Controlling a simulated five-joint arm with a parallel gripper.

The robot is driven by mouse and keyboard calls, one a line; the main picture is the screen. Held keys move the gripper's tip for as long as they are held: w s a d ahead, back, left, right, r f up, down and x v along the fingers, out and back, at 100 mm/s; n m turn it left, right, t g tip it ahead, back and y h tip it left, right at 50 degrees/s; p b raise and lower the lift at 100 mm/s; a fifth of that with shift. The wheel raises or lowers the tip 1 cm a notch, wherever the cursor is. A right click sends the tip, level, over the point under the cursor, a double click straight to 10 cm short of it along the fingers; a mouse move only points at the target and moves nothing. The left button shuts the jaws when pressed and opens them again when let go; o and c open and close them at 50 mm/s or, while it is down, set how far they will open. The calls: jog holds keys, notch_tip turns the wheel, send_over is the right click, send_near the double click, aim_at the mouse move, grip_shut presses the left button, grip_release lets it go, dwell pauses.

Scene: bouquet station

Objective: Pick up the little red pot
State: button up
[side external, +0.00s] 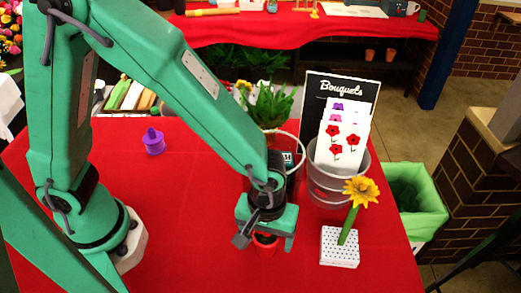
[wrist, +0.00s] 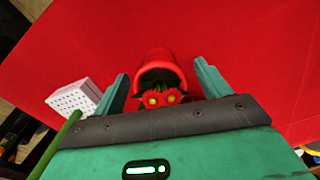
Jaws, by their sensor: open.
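The little red pot (side external: 265,250) stands on the red table, directly below my gripper (side external: 265,242) and partly hidden by it. In the wrist view the pot (wrist: 160,60) has a dark inside, and red shapes with two yellow centres show at its near side. My gripper (wrist: 163,82) is open there, with one green finger on each side of the pot. I cannot tell whether either finger touches it.
A white perforated block (side external: 339,248) holding a yellow flower stands to the right. Behind are a metal bucket (side external: 325,186) with flower cards and a black Bouquets sign (side external: 318,93). A purple object (side external: 154,142) lies left. Clear red cloth surrounds the pot's left side.

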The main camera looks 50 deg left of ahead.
dwell(0.4)
jog(key=c, duration=1.3)
jog(key=shift+r, duration=0.15)
jog(key=shift+r, duration=0.85)
notch_tip(320, 180, up, 2)
jog(key=shift+r, duration=0.15)
jog(key=s+d+r, duration=0.3)
jog(key=s+r, duration=0.3)
jog(key=s, duration=0.5)
jog(key=shift+r, duration=0.4)
jog(key=shift+s, duration=0.1)
